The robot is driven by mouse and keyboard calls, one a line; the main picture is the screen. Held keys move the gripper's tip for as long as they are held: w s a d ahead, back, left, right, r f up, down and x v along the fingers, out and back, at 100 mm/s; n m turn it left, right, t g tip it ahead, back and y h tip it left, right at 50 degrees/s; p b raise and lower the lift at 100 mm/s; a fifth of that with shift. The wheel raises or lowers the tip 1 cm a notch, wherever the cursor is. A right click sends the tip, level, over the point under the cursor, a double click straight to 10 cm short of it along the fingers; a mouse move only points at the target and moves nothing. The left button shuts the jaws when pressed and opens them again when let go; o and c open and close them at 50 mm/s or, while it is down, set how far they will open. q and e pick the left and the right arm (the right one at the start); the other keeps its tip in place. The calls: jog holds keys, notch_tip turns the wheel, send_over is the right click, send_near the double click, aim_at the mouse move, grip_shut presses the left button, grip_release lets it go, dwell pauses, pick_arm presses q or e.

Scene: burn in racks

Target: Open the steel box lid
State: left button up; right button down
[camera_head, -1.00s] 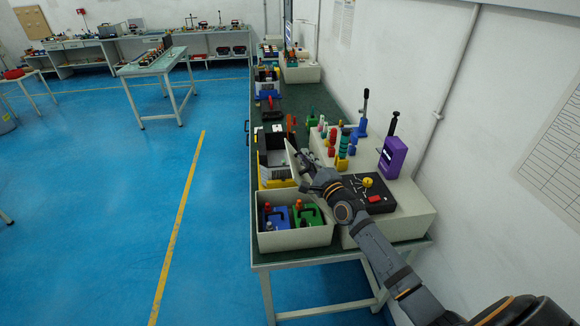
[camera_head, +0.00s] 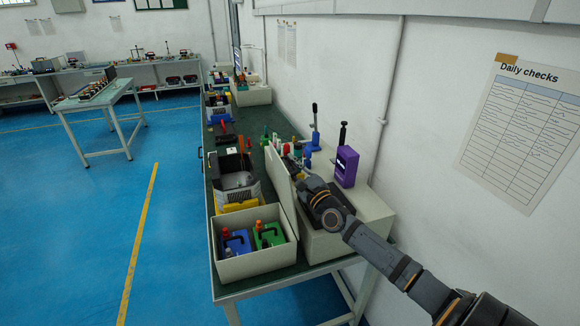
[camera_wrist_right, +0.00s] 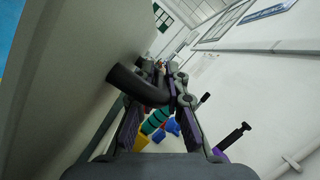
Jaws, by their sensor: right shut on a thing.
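In the right wrist view the lid (camera_wrist_right: 75,75) fills the left side as a large plain panel. A black curved handle (camera_wrist_right: 135,88) sticks out from it. My right gripper (camera_head: 295,168) is at the lid's right face, and the wrist view shows its fingers (camera_wrist_right: 170,76) shut on the handle. My left gripper is not in view.
The cream bin (camera_head: 253,267) in front holds a blue and a green item. A cream block (camera_head: 375,212) right of the lid carries a purple device (camera_head: 346,166) and a blue stand (camera_head: 315,138). The wall is close on the right.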

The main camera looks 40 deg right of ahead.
aim_at(290, 188)
jog(key=c, duration=1.7)
grip_release()
jog(key=shift+o, duration=0.2)
jog(key=v, duration=1.2)
